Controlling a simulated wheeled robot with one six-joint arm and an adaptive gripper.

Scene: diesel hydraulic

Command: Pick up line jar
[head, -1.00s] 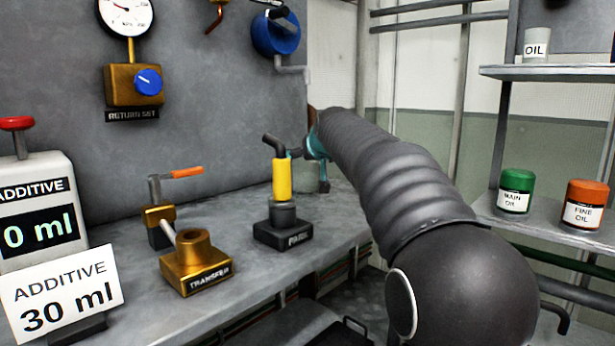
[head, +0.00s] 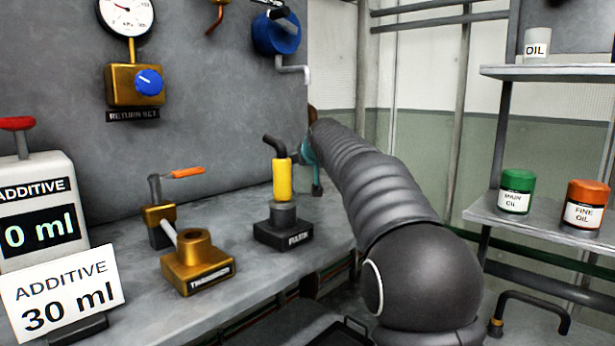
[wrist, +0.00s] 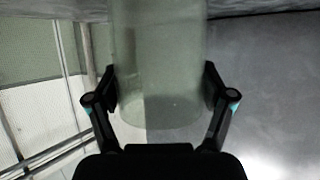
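The line jar (wrist: 160,70) is a clear, pale greenish glass cylinder. In the wrist view it fills the middle between the two black fingers of my gripper (wrist: 160,88), and the pads press against its left and right sides. In the head view my gripper (head: 317,187) shows only in part at the far end of my arm, by the right end of the bench. The jar cannot be made out there and seems hidden behind my arm. Its upper part is out of the wrist view.
The bench (head: 130,290) carries a yellow-handled part on a black base (head: 283,232), a brass transfer fitting (head: 197,262) and an additive dispenser (head: 40,210). A shelf (head: 535,222) at right holds green (head: 515,190) and orange (head: 585,205) oil jars.

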